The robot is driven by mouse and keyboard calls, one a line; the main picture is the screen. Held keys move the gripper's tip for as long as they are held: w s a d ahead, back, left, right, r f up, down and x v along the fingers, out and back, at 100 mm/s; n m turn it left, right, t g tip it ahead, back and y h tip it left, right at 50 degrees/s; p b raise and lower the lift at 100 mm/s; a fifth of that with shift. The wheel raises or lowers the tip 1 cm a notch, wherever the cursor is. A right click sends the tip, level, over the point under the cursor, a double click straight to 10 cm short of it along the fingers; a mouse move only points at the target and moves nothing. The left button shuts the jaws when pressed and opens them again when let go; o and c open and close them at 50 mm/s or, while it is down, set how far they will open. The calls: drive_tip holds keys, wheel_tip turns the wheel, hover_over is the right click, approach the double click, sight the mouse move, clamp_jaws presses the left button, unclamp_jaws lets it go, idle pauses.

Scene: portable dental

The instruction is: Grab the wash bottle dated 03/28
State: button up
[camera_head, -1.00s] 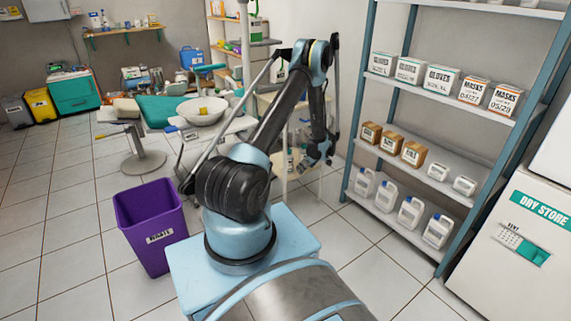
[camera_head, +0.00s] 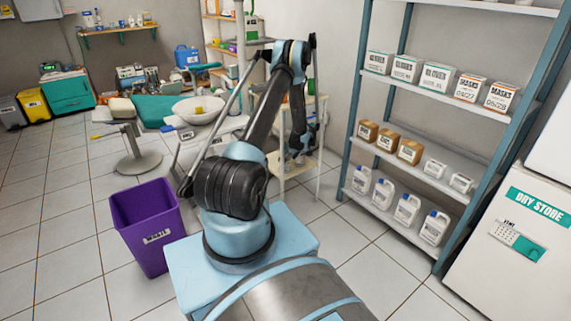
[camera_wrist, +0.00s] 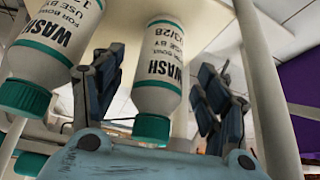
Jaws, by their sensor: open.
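In the wrist view two white wash bottles with teal caps appear upside down. The middle wash bottle (camera_wrist: 160,75) has a label reading WASH and a date ending in 3/28, its first digit partly cut. My gripper (camera_wrist: 160,68) is open, with one dark finger on each side of this bottle in the picture. I cannot tell how deep the bottle sits between the fingers. The other wash bottle (camera_wrist: 50,45) stands left of the left finger, its date out of frame. In the head view my gripper (camera_head: 298,152) is small, at the white trolley (camera_head: 303,166); the bottles cannot be made out there.
White trolley posts (camera_wrist: 268,95) rise close to the right finger in the wrist view. In the head view a purple waste bin (camera_head: 150,225) stands left of my base. A shelf rack (camera_head: 400,150) with boxes and jugs stands right. Tiled floor is clear between.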

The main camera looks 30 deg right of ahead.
drive_tip(key=shift+w+a, duration=0.25)
drive_tip(key=shift+w, duration=0.55)
drive_tip(key=shift+w+f, duration=0.2)
drive_tip(key=shift+f, duration=0.3)
drive_tip(key=c, duration=1.4)
drive_tip(key=shift+o, duration=0.2)
